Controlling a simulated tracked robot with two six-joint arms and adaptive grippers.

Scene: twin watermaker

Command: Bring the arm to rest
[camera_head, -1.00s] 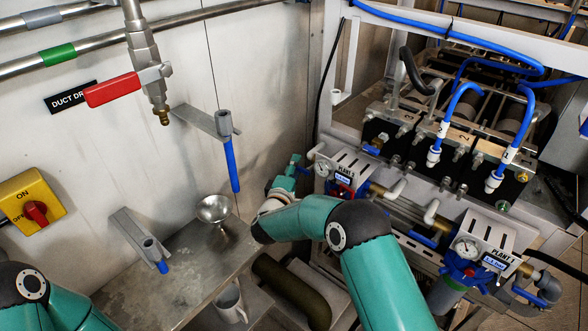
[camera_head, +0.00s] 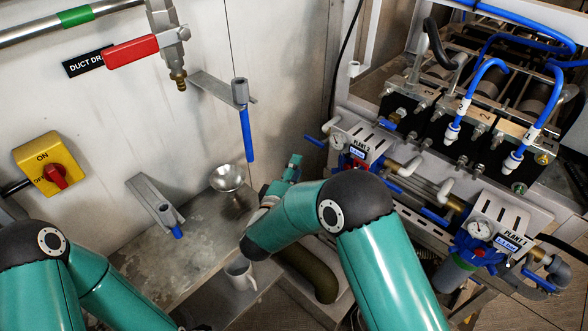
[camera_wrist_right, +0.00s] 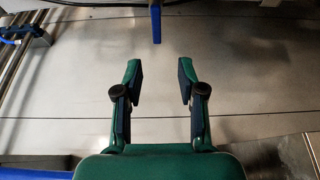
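My right arm reaches in from the lower right in the head view, bent at its dark elbow. Its gripper (camera_head: 292,166) is partly hidden behind the forearm, between the metal funnel and the Plant 2 panel. In the right wrist view my right gripper (camera_wrist_right: 160,80) has its two fingers well apart with nothing between them. A blue rod (camera_wrist_right: 155,22) stands beyond the fingertips, apart from them. My left arm (camera_head: 110,300) is bent at the lower left of the head view. Its gripper is out of the picture.
The metal funnel (camera_head: 228,178) and the blue-handled tool on a wall bracket (camera_head: 248,135) are close to my right gripper. A white mug (camera_head: 240,275) stands below my forearm. The Plant 2 panel (camera_head: 358,148) is close on the right. A yellow switch (camera_head: 45,165) is on the wall.

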